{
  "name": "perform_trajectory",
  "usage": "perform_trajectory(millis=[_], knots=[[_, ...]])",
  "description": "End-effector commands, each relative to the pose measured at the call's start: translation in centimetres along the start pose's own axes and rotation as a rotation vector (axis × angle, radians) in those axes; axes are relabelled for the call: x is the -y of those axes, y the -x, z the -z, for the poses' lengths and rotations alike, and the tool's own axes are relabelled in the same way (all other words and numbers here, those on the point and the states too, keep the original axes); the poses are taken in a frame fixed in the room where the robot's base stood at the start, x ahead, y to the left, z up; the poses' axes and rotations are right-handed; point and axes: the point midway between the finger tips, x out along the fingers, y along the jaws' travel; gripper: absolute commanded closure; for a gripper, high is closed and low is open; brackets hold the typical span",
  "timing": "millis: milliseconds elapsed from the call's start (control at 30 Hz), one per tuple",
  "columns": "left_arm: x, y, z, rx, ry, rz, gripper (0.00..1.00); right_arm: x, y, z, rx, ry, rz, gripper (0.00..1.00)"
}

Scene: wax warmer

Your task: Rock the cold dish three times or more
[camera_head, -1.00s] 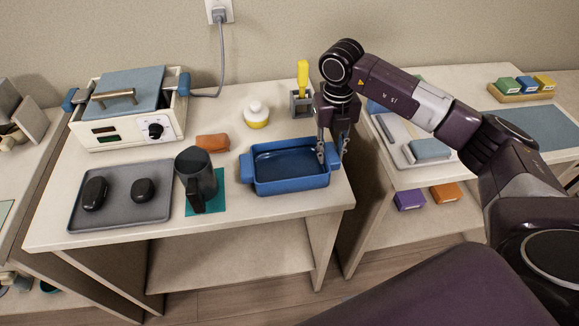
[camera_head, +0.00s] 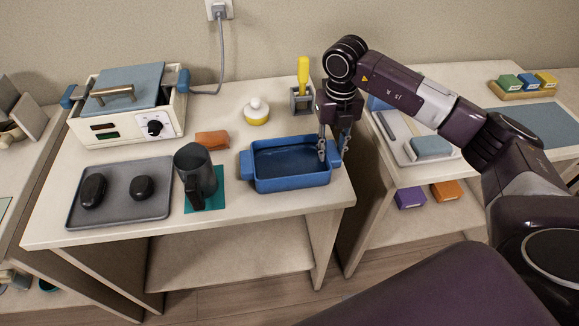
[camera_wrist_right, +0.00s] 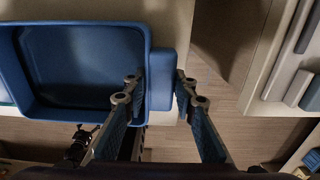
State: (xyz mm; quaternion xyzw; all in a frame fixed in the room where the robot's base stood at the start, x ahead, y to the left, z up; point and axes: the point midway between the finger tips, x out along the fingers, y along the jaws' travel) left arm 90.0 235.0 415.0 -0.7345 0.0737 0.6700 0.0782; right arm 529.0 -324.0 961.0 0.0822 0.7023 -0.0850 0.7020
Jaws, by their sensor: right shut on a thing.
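The dish (camera_head: 290,184) is a blue rectangular pan with a handle at each end and a dark blue layer inside. It is at the front right of the white table. My right gripper (camera_head: 333,153) points down at its right end. In the right wrist view the fingers (camera_wrist_right: 160,88) stand on either side of the dish's right handle (camera_wrist_right: 162,78), shut on it. The dish fills the left of that view (camera_wrist_right: 140,60). I cannot tell whether it is tilted. My left gripper is not in view.
A dark pitcher (camera_head: 197,172) stands on a teal mat (camera_head: 218,196) left of the dish. A grey tray (camera_head: 120,212) holds two black stones. A warmer (camera_head: 125,125), an orange block (camera_head: 212,139) and a yellow-and-white jar (camera_head: 256,112) stand behind. A gap separates the tables on the right.

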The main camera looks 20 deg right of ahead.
Motion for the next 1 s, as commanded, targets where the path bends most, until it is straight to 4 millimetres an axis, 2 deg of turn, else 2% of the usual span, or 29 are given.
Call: perform_trajectory(millis=[333, 367, 533, 1000], knots=[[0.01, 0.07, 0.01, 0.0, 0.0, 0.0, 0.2, -0.07, 0.12, -0.03, 0.001, 0.001, -0.001, 1.0], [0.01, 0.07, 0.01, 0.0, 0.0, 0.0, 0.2, -0.07, 0.13, -0.03, 0.001, 0.001, -0.001, 0.73], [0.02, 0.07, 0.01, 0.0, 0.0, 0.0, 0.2, -0.07, 0.11, -0.02, 0.001, 0.001, -0.001, 0.54], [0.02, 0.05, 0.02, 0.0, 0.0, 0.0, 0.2, -0.03, -0.01, 0.04, -0.001, 0.001, 0.001, 0.54]])
